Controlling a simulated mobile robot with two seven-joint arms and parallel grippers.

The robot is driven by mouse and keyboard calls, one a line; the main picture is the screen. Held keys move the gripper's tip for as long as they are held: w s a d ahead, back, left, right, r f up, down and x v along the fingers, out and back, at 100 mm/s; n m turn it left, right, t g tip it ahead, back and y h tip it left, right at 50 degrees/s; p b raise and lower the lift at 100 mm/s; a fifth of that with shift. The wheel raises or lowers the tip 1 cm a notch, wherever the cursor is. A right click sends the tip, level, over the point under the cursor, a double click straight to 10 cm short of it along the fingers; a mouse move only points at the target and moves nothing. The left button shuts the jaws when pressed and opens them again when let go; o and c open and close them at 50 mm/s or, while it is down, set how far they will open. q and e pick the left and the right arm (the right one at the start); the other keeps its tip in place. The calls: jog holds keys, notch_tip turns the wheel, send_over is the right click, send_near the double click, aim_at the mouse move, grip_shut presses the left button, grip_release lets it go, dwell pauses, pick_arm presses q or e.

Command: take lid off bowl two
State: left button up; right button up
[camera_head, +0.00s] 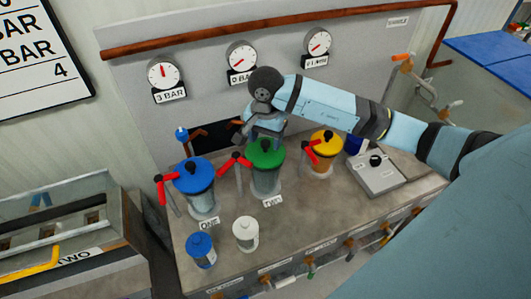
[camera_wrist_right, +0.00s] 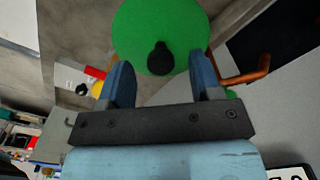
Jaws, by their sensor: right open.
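Bowl two (camera_head: 266,183) is a clear bowl behind the "TWO" label, with a green lid (camera_head: 266,154) seated on it. In the right wrist view the green lid (camera_wrist_right: 160,22) is a round disc with a black knob (camera_wrist_right: 160,59). My right gripper (camera_head: 263,133) is just above and behind the lid, partly hiding its top. In the wrist view its blue fingers (camera_wrist_right: 162,72) are open, with the knob between them in the picture. I cannot tell whether they touch the lid. My left gripper is not in view.
A blue-lidded bowl (camera_head: 195,178) with red handles stands left, a yellow-lidded one (camera_head: 325,144) right. A small blue jar (camera_head: 200,250) and a white jar (camera_head: 246,234) stand in front. A grey box (camera_head: 376,173) is at right. The gauge panel (camera_head: 210,90) rises behind.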

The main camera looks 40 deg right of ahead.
jog(key=shift+f, duration=0.7)
jog(key=shift+r, duration=0.1)
jog(key=c, duration=1)
